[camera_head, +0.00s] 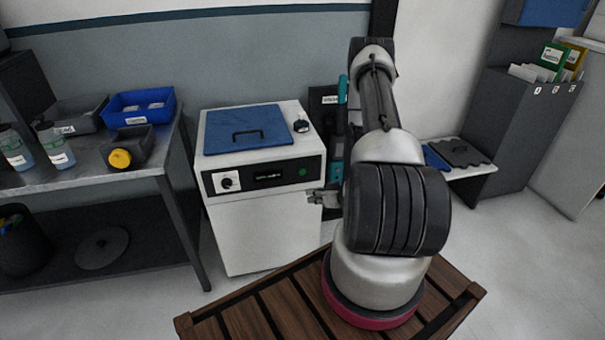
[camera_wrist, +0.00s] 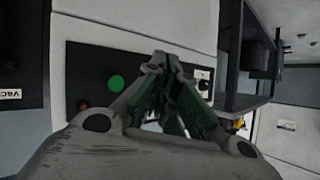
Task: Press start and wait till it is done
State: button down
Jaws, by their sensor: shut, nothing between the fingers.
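The white machine (camera_head: 262,235) stands in the middle of the head view, with a closed blue lid (camera_head: 247,128) on top. Its dark front panel carries a knob (camera_head: 227,181), a small display (camera_head: 268,177) and a green button (camera_head: 302,172). In the wrist view the green button (camera_wrist: 116,83) shows on the panel, beside my fingers and apart from them in the picture. My gripper (camera_head: 312,197) is just in front of the panel, a little below the green button. It is shut and empty; its fingertips meet in the wrist view (camera_wrist: 160,62). The display text is too small to read.
A metal bench (camera_head: 85,176) at left holds a blue bin (camera_head: 137,107), bottles (camera_head: 56,147) and a dark container with a yellow cap (camera_head: 120,158). A low bench (camera_head: 470,171) and dark cabinet (camera_head: 520,130) stand at right.

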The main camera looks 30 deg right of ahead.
jog(key=shift+w+d, duration=0.45)
jog(key=shift+w, duration=0.95)
jog(key=shift+w+d, duration=0.45)
jog(key=shift+w, duration=0.95)
jog(key=shift+w+d, duration=0.45)
jog(key=shift+w, duration=0.95)
jog(key=shift+w+d, duration=0.15)
jog(key=shift+w, duration=0.2)
jog(key=shift+w+d, duration=0.1)
jog(key=shift+w, duration=0.35)
jog(key=shift+s, duration=0.15)
jog(key=shift+s+a, duration=0.25)
jog(key=shift+s, duration=0.4)
jog(key=shift+s+a, duration=0.25)
jog(key=shift+s, duration=0.55)
jog(key=shift+s+a, duration=0.25)
jog(key=shift+s, duration=0.55)
jog(key=shift+s+a, duration=0.25)
jog(key=shift+s, duration=0.55)
